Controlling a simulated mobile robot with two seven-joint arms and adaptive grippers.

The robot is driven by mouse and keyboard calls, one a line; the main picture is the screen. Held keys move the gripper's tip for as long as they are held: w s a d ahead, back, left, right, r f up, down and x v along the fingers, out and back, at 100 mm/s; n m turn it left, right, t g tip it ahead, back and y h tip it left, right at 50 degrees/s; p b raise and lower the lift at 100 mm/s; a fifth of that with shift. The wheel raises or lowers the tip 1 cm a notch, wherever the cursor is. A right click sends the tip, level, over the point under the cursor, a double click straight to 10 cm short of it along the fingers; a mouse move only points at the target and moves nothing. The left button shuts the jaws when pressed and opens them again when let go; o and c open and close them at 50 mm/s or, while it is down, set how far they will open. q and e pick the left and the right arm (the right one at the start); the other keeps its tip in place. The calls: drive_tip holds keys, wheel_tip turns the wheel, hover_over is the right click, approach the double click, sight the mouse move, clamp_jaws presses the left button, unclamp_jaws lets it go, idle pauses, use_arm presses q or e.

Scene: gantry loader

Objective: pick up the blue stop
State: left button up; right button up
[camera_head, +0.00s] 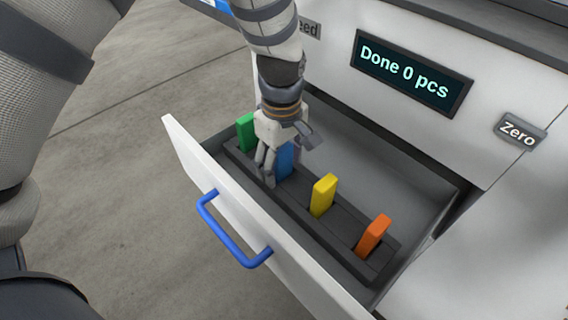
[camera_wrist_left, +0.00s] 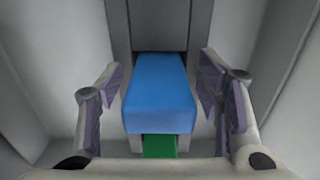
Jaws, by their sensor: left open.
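The blue stop (camera_head: 285,161) stands in a slot of the dark rack (camera_head: 336,234) inside the open drawer, partly hidden by my gripper in the head view. My left gripper (camera_head: 284,160) points down around it. In the left wrist view the blue stop (camera_wrist_left: 160,92) lies between the two open fingers of the left gripper (camera_wrist_left: 161,105), with a gap on each side. The right gripper is not in view.
A green stop (camera_head: 246,132) stands behind the blue one, and a yellow stop (camera_head: 323,195) and an orange stop (camera_head: 373,236) stand in front. The drawer front (camera_head: 190,165) has a blue handle (camera_head: 232,240). The machine's display (camera_head: 412,73) reads "Done 0 pcs".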

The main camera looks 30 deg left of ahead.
use_arm(q)
drive_tip(key=shift+f, duration=0.25)
drive_tip(key=shift+r, duration=0.1)
drive_tip(key=c, duration=1.3)
